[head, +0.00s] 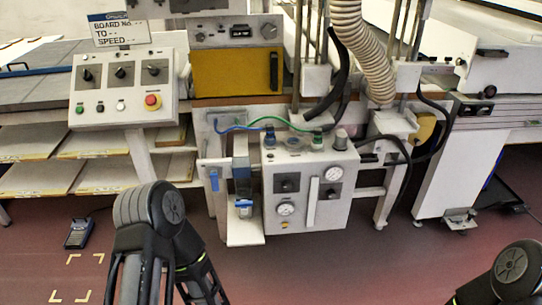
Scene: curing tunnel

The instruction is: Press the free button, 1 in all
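Above these buttons sit three black rotary switches (121,71). I cannot read a label that tells which button is the free one. My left arm rises in front of the shelves at the lower left, and part of my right arm is at the lower right corner. Neither gripper's fingertips show. No part of my arms touches the panel.
A grey box with gauges (307,187) and hoses stands at the centre. A yellow-fronted unit (236,72) is above it. Shelves (100,176) are at the left, a white machine cabinet (465,160) at the right. A dark device (78,233) lies on the red floor.

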